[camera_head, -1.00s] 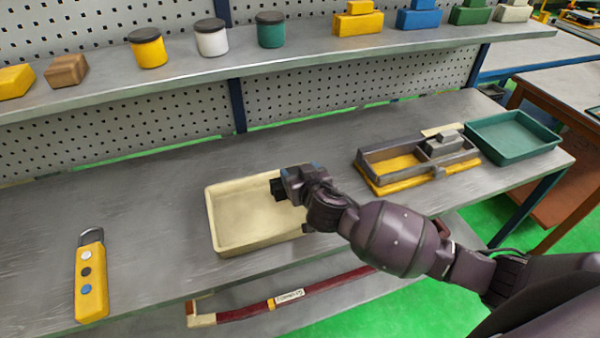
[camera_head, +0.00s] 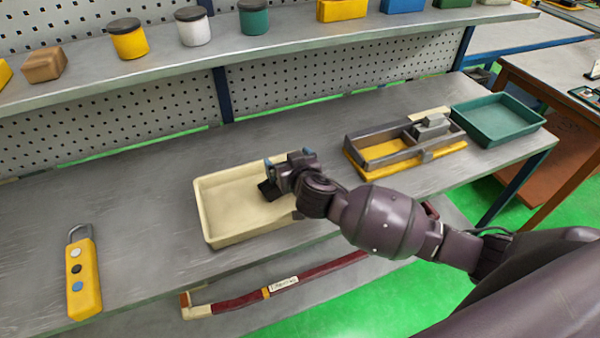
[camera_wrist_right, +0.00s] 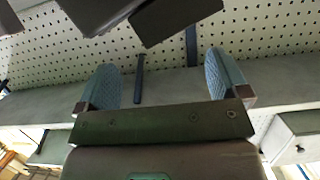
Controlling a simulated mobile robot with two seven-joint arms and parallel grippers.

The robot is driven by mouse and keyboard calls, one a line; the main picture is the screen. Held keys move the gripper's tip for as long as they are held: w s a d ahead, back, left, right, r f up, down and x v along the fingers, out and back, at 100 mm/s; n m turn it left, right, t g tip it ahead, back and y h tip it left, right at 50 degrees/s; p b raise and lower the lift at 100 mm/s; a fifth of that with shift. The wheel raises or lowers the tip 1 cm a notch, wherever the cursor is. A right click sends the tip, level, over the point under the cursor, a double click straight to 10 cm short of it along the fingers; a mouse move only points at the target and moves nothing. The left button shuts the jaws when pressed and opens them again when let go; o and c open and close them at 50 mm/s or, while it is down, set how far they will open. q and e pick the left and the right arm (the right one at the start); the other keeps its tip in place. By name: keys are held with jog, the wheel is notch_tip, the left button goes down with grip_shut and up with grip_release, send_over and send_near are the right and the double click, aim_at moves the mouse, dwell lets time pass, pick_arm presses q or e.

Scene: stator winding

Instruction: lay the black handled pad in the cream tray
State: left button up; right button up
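The cream tray (camera_head: 212,222) lies on the grey bench in the middle of the head view. The black pad (camera_head: 268,191) shows as a small dark shape over the tray's floor, right of its centre; its handle is hard to make out. I cannot tell whether the pad rests on the floor. My right gripper (camera_head: 287,161) is just above and to the right of the pad. In the wrist view its two fingers (camera_wrist_right: 163,85) stand wide apart with nothing between them. Dark blocky shapes lie past the fingertips there. My left gripper is not in view.
A grey-and-yellow fixture (camera_head: 405,145) and a green tray (camera_head: 497,120) stand to the right on the bench. A yellow tool with a hook (camera_head: 84,277) lies at left. A dark red bar (camera_head: 275,287) is below the front edge.

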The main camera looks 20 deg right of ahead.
jog(key=v, duration=1.2)
jog(key=s+d+f+g, duration=0.1)
jog(key=s+d+f, duration=0.4)
jog(key=s+f, duration=0.2)
jog(key=s+d+f+g, duration=0.2)
jog(key=s+d+f, duration=0.3)
jog(key=s+f, duration=0.3)
notch_tip(320, 180, down, 4)
jog(key=shift+s+d+r+n+h+b, duration=0.15)
jog(key=shift+n+h+b, duration=0.15)
jog(key=shift+h+b, duration=0.1)
jog(key=shift+c, duration=0.2)
